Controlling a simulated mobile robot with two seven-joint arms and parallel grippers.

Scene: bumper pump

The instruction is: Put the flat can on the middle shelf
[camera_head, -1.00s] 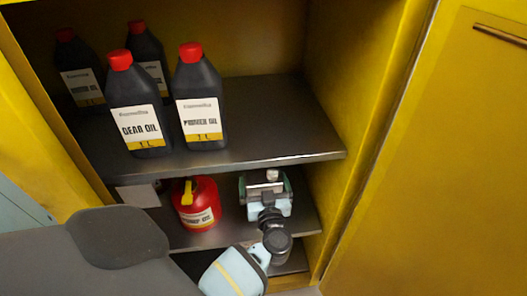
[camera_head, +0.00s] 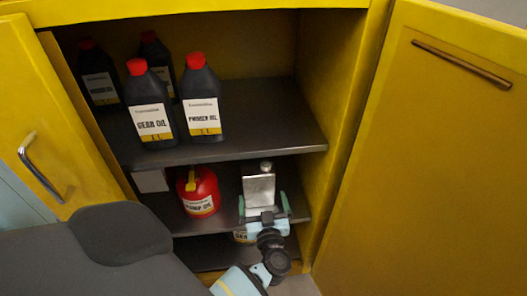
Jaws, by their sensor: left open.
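The flat can (camera_head: 258,190) is a silver, flat-sided can with a small cap. It stands upright on the middle shelf (camera_head: 222,217), right of the red can. My left gripper (camera_head: 263,210) is at the front of that shelf, just before the flat can. Its green-edged fingers are spread wide, one at each side of the can's lower front, and it is open. The gripper body hides the can's base. I cannot tell whether a finger touches the can. My right gripper is not in view.
Several dark oil bottles (camera_head: 202,101) stand on the upper shelf (camera_head: 265,115). A labelled item shows partly below the middle shelf. Yellow cabinet doors (camera_head: 430,150) stand open on both sides.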

